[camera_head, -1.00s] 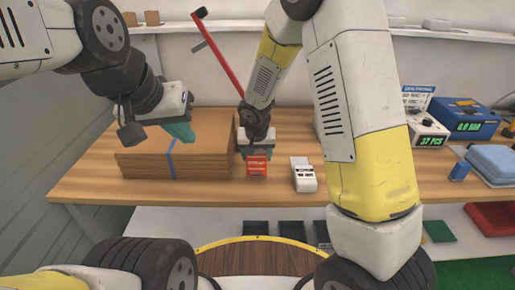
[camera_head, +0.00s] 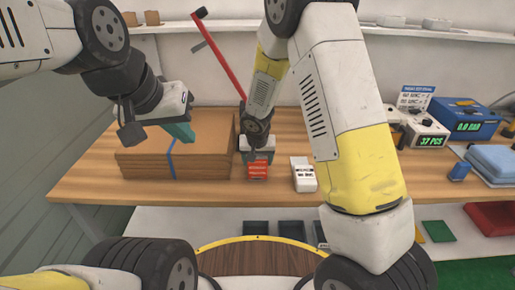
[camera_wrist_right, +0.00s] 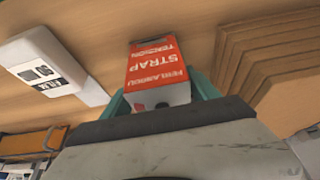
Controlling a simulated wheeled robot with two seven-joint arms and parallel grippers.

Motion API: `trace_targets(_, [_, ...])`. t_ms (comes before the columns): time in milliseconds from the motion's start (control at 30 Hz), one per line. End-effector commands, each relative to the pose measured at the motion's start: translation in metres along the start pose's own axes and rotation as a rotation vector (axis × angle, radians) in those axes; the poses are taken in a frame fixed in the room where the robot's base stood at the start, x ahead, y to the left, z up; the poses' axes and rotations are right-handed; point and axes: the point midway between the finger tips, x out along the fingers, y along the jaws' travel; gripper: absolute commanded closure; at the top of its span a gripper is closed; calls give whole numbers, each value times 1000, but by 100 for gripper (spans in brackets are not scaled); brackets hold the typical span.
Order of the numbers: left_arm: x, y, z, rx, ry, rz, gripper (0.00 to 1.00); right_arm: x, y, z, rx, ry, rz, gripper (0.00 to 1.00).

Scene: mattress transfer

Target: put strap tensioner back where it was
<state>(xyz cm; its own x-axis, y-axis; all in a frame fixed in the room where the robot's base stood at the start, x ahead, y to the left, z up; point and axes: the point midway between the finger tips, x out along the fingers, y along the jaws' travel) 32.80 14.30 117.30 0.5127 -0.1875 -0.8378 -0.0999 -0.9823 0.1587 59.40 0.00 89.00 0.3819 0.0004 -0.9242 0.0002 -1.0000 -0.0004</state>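The strap tensioner is a red box with white lettering (camera_head: 257,172), low at the middle of the wooden table (camera_head: 225,190). In the right wrist view, the red box (camera_wrist_right: 155,68) sits between the teal fingers of my right gripper (camera_wrist_right: 160,103), which lie close along both its sides. In the head view, my right gripper (camera_head: 257,154) is directly above the box, shut on its upper part. Whether its underside rests on the table cannot be told. My left gripper (camera_head: 180,130) hangs empty over the cardboard stack; its finger gap is hidden.
A strapped cardboard stack (camera_head: 200,158) stands left of the box. A white device (camera_head: 303,174) lies close on its right. A red-handled tool (camera_head: 220,58) stands behind. A counting scale (camera_head: 425,130) and a blue unit (camera_head: 468,118) are at the right.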

Motion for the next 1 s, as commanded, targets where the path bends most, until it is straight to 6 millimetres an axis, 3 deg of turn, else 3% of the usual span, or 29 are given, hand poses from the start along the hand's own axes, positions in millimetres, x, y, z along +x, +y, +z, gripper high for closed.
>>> trace_targets(67, [0,0,0,0,0,0,100,0,0,0,0,0,0,15])
trace_targets(467, [0,0,0,0,0,0,100,-7,0,-2,1,2,0,15])
trace_targets(1000, [0,0,0,0,0,0,100,-107,0,-2,1,4,-1,15])
